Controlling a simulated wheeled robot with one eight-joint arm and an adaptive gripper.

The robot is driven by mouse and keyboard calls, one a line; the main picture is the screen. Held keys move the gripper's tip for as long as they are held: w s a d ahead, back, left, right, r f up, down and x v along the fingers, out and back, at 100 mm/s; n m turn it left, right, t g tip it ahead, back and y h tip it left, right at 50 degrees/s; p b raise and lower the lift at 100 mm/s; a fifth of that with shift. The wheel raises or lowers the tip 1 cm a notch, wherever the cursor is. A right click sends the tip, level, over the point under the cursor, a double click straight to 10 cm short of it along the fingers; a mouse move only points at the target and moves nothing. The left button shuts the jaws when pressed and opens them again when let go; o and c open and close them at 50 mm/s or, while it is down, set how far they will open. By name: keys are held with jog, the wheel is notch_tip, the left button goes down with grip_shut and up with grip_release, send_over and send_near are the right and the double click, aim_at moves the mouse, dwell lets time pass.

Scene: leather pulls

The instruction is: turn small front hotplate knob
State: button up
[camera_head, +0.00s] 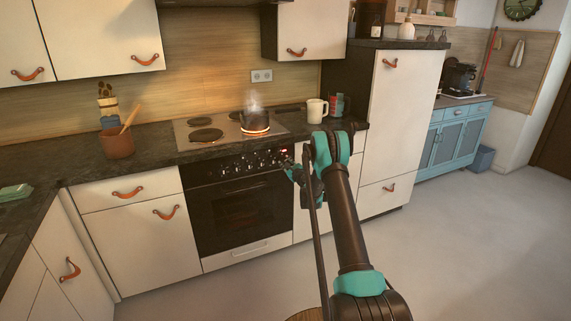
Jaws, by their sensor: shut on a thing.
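The stove's control panel (232,166) runs along the front of the cooker above the oven door, with a row of small knobs (250,162) on it. My gripper (287,166) is at the right end of this panel, with its fingers shut on a knob. The fingers and arm hide most of that knob, so its turn angle cannot be told. The cooktop (225,129) above has dark hotplates at the left, including one at the front (206,135). A steaming pot (254,120) stands at the right over a glowing orange-red hotplate (256,132).
A brown utensil pot (117,142) stands on the left counter. The oven door (240,212) is closed below the panel. The floor (450,250) at right is clear.

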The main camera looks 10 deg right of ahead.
jog(key=shift+n, duration=0.4)
jog(key=shift+c, duration=0.4)
jog(key=n, duration=0.4)
jog(key=shift+a+f+n, duration=0.1)
jog(key=shift+n, duration=0.3)
jog(key=n, duration=0.6)
jog(key=shift+f, duration=0.1)
jog(key=shift+n, duration=0.3)
jog(key=o, duration=1.2)
jog(key=shift+c, duration=0.2)
jog(key=v, duration=1.2)
